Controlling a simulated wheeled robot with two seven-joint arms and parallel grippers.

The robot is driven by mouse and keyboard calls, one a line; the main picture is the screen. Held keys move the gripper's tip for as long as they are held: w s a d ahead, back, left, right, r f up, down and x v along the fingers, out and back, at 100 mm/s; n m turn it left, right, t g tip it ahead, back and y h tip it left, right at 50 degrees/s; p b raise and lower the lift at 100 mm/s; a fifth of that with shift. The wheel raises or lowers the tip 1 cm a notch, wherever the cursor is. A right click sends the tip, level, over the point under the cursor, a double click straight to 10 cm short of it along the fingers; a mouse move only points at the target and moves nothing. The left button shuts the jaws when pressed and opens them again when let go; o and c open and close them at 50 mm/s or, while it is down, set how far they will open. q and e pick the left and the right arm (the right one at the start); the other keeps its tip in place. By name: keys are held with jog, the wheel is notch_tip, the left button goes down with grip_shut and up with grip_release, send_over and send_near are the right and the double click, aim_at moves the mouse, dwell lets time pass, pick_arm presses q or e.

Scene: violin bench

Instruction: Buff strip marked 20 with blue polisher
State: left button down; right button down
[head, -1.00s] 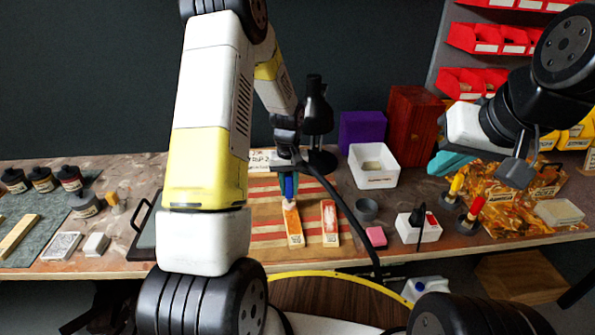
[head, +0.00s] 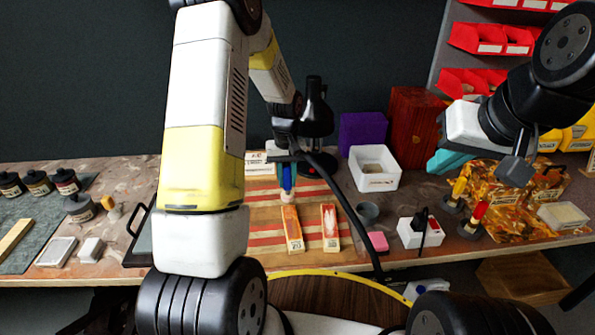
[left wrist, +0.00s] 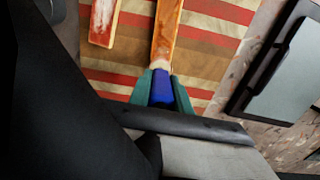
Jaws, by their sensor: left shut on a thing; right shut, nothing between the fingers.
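My left gripper (head: 287,184) is shut on the blue polisher (head: 288,176), which also shows in the left wrist view (left wrist: 162,90). The polisher's pale tip is at the far end of the left wooden strip (head: 292,230); I cannot tell whether it touches. This strip's near-end label appears to read 20, and its face is mostly glossy orange. It also shows in the left wrist view (left wrist: 167,30). A second strip (head: 329,228), with a whitish, cloudy face, lies to its right. My right gripper (head: 446,163) is shut and empty, off to the right above the bench.
Both strips lie on a striped mat (head: 262,213). A black lamp (head: 316,115) and white bin (head: 374,168) stand behind. A grey cup (head: 367,213), pink block (head: 377,242) and white switch box (head: 419,233) stand right of the strips. A black cable hangs beside them.

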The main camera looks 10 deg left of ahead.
aim_at(286, 165)
pick_arm(q)
jog(key=shift+r, duration=2.6)
jog(key=shift+f, duration=0.1)
